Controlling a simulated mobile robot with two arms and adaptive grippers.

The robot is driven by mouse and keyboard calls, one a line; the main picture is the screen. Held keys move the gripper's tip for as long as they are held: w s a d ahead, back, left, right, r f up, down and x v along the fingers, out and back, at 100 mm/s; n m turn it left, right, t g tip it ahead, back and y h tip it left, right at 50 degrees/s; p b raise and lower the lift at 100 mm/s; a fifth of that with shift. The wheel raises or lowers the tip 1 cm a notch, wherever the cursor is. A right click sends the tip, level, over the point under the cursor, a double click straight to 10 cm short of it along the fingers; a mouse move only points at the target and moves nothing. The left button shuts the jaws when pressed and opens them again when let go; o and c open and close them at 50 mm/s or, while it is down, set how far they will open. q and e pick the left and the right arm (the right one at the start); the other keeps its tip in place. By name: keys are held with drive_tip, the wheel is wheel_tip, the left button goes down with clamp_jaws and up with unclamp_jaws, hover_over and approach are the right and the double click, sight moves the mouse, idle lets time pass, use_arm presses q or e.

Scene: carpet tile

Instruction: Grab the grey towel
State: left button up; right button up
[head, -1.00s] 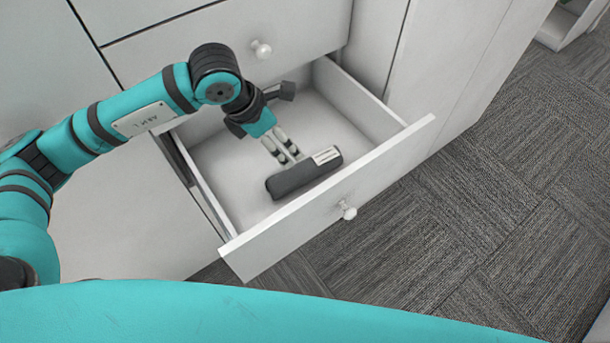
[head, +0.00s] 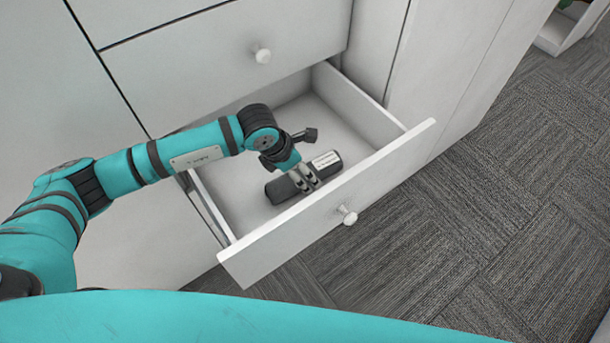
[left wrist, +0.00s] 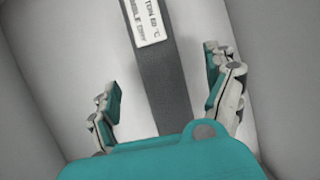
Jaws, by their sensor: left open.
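The grey towel (head: 289,185) is a dark rolled bundle with a white label, lying on the floor of the open drawer. In the left wrist view the towel (left wrist: 163,88) runs lengthwise between the two fingers, with its label at the top. My left gripper (head: 306,182) is over the middle of the towel and points down at it. In the left wrist view the left gripper (left wrist: 165,92) is open, with one finger on each side of the towel and visible gaps. Whether the fingertips reach the drawer floor cannot be told. My right gripper is not in view.
The open white drawer (head: 395,155) surrounds the towel, with its front panel and round knob (head: 347,215) towards me. A closed drawer with a knob (head: 263,56) is above it. Grey carpet (head: 490,220) lies clear to the right.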

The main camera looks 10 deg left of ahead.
use_arm(q)
drive_tip(key=x, duration=0.5)
drive_tip(key=shift+s, duration=0.1)
drive_tip(key=c, duration=1.4)
drive_tip(key=shift+r, duration=0.1)
